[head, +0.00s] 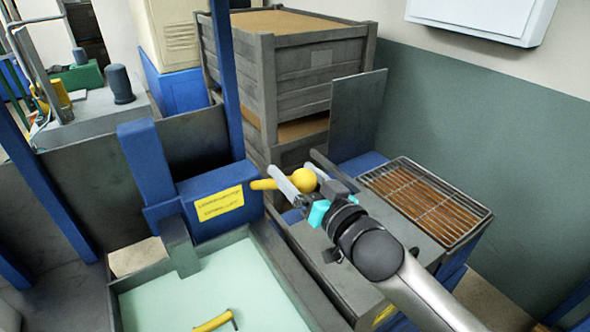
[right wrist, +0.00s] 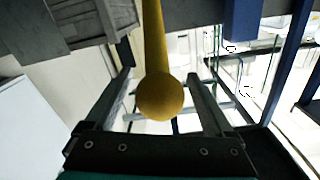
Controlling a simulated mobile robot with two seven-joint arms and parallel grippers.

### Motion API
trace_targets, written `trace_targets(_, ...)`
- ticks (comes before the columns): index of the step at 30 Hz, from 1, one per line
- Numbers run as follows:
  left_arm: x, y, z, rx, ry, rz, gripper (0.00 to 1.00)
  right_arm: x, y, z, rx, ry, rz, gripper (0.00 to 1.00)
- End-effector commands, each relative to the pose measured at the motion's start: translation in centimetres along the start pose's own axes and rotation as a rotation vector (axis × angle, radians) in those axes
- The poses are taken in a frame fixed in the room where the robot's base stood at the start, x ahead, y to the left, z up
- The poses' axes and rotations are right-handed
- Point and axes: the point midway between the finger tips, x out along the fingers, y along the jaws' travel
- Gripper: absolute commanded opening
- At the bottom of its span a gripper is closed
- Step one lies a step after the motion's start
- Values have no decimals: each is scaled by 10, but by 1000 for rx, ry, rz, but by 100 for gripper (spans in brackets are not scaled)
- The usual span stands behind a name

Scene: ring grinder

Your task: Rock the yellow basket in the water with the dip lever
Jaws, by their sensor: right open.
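The dip lever (head: 265,184) is a yellow rod with a round yellow knob, sticking out to the right from a blue box with a yellow label (head: 219,204). My right gripper (head: 290,178) is open at the knob. In the right wrist view the knob (right wrist: 160,97) sits between the two open fingers (right wrist: 163,95), with room showing on both sides. The tank of pale green water (head: 215,297) is below the box. A bit of yellow handle (head: 213,322) shows in the water at the bottom edge; the rest of the basket is out of frame. My left gripper is not in view.
A wire rack (head: 427,200) lies on the bench at the right. Stacked grey crates (head: 292,75) stand behind the lever. A grey upright plate (head: 357,112) and blue posts (head: 226,85) rise nearby. A white box (head: 482,14) hangs on the wall.

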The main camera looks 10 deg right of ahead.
Motion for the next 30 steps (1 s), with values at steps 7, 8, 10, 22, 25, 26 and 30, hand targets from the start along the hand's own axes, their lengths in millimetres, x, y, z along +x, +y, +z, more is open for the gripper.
trace_targets(7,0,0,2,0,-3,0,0,9,0,0,-1,0,0,88)
trace_targets(8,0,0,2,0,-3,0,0,9,0,0,-1,0,0,88)
trace_targets(10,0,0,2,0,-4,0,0,9,0,0,-1,0,0,88)
trace_targets(22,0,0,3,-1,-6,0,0,8,0,0,-1,0,0,55)
trace_targets(25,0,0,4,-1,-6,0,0,8,0,0,-1,0,0,44)
trace_targets(26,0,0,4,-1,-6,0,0,8,0,0,-1,0,-1,40)
trace_targets(30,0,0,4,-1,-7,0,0,8,0,0,-1,0,-1,25)
